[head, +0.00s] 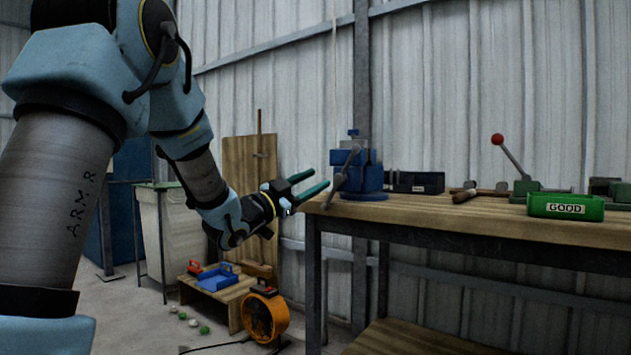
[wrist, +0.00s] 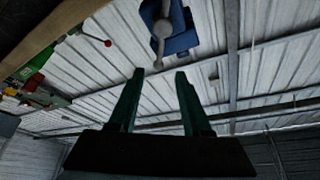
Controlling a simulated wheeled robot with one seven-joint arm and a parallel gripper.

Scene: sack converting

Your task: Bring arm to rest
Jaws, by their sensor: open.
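My gripper (head: 318,184) is at the left end of the wooden workbench (head: 430,214), its two green fingers apart with nothing between them. In the head view it points right, toward the blue vise (head: 360,172) on the bench corner. The fingertips are close to the vise; whether they touch it I cannot tell. In the wrist view the open fingers (wrist: 158,76) frame bare wall, and the vise (wrist: 172,28) shows just beyond them at the top.
A green bin (head: 566,207) marked GOOD and a lever tool with a red knob (head: 497,139) stand on the bench. Below are an orange fan (head: 265,316), a low wooden stand with a blue tray (head: 218,279), and balls on the floor.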

